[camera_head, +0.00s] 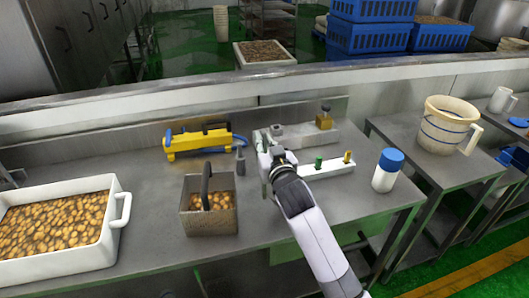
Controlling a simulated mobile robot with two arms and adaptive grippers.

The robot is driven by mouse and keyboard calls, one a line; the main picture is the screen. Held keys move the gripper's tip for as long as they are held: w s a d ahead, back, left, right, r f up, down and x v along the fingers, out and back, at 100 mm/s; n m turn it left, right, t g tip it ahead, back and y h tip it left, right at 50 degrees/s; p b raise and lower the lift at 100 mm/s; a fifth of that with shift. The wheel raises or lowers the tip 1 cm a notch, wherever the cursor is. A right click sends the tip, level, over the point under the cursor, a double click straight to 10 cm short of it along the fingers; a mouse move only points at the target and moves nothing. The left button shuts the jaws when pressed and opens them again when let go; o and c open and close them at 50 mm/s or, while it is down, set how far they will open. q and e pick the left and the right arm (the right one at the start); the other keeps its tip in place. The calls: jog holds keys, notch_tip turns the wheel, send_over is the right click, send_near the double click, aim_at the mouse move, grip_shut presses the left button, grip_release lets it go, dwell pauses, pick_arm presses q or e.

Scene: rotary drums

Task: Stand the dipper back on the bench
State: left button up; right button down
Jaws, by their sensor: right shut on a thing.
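A square grey-brown open box with an upright black handle (208,222), which looks like the dipper, appears to stand upright near the bench's front edge. Brown pieces show inside it. My right gripper (266,165) is to the right of the box and apart from it, beside a white control box (325,169) with green and yellow knobs. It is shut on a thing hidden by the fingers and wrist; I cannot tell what. The bench (160,215) is grey metal. My left gripper is not in view.
A white tub (117,235) of brown pieces stands at left. A yellow and blue device (197,143) is behind the box. A blue-capped white jar (386,176) stands right of my arm; a cream pitcher (442,130) is on the side table. Bare bench lies left of the box.

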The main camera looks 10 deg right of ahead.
notch_tip(320, 180, down, 4)
jog(key=shift+r, duration=0.15)
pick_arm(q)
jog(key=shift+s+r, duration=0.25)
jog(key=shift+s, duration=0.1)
pick_arm(e)
jog(key=shift+f, duration=0.3)
jog(key=c, duration=1.6)
grip_release()
jog(key=shift+c, duration=0.2)
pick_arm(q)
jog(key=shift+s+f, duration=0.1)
pick_arm(e)
jog(key=shift+r, duration=0.1)
